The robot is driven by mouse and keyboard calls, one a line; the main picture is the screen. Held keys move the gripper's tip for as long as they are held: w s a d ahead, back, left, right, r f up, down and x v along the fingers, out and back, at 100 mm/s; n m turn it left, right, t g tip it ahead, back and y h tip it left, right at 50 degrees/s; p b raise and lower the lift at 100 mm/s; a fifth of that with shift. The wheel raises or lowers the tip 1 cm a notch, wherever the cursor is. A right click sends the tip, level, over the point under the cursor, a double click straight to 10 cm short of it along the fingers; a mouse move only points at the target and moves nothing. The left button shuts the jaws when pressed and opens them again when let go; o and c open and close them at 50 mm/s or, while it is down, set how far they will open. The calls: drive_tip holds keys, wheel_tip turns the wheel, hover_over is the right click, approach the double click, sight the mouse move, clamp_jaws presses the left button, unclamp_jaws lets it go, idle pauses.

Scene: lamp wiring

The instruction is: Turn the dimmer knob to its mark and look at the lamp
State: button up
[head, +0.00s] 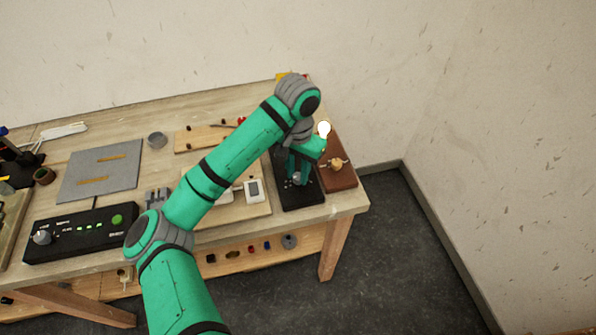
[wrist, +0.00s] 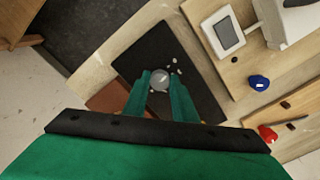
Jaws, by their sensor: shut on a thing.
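The dimmer knob (wrist: 159,80) is a round grey knob on a black base plate (wrist: 140,52), with pale marks beside it. My gripper (wrist: 160,84) is shut on the knob, one green finger on each side, seen from above in the wrist view. In the head view my gripper (head: 299,180) comes down over the black plate (head: 302,198) at the right of the bench. The lamp's bulb (head: 323,128) glows yellow-white above a brown wooden base (head: 345,182), just right of the plate. I cannot tell exactly where the knob's pointer stands against the marks.
A black control box (head: 82,232) with a green button and a grey mat (head: 100,170) are farther left. The bench's right edge is close to the lamp base. My arm crosses over the bench middle.

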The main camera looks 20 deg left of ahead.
sight(298, 175)
drive_tip(key=shift+w, duration=0.1)
drive_tip(key=o, duration=1)
drive_tip(key=shift+w, duration=0.1)
drive_tip(key=shift+o, duration=0.2)
drive_tip(key=shift+d+r, duration=0.1)
drive_tip(key=shift+d, duration=0.05)
wheel_tip(298, 175, up, 11)
drive_tip(key=shift+f, duration=0.2)
